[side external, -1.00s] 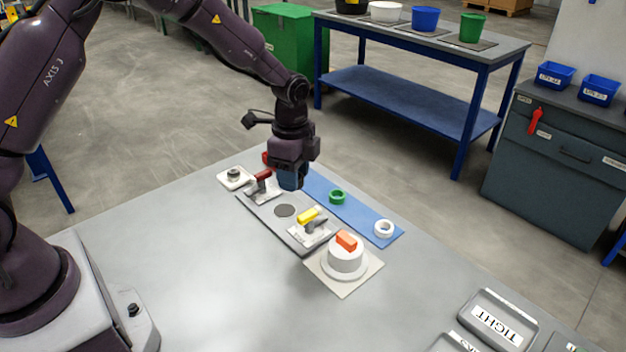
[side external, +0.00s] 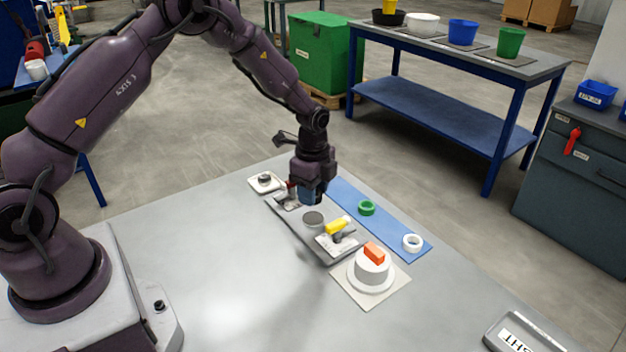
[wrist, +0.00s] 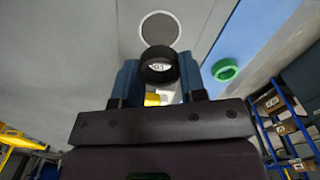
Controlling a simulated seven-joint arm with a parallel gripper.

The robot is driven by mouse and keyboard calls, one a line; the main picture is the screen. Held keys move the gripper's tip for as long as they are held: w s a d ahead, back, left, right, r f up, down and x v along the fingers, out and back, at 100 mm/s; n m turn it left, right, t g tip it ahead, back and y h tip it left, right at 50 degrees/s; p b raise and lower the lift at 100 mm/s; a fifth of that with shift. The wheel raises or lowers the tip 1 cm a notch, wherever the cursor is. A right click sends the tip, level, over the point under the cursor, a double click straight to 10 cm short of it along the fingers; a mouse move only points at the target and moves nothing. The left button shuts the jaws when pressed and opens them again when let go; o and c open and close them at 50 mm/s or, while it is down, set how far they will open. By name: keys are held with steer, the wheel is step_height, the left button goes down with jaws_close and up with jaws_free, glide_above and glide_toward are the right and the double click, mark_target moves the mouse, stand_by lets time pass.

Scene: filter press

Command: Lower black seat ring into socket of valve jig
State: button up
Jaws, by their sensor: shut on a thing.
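My gripper (side external: 311,198) is above the valve jig (side external: 292,230), close behind its round grey socket (side external: 313,218) in the side view. In the wrist view my blue fingers (wrist: 160,82) are shut on the black seat ring (wrist: 158,66). The ring is hidden by the gripper in the side view. The socket (wrist: 160,30) shows as a grey disc just beyond the ring, with the ring overlapping its lower edge. The ring looks apart from the jig; the exact height is hard to tell.
A yellow-handled clamp (side external: 337,226) and a red-handled clamp (side external: 291,187) flank the socket. A green ring (side external: 367,208) and a white ring (side external: 412,242) lie on a blue mat (side external: 388,225). A white stepped cylinder with an orange block (side external: 374,253) stands at the jig's near end.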

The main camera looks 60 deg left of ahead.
mark_target(313, 219)
steer(key=shift+f, duration=2.5)
steer(key=shift+f, duration=0.35)
steer(key=o, duration=1)
steer(key=shift+r, duration=0.15)
steer(key=shift+r, duration=3.65)
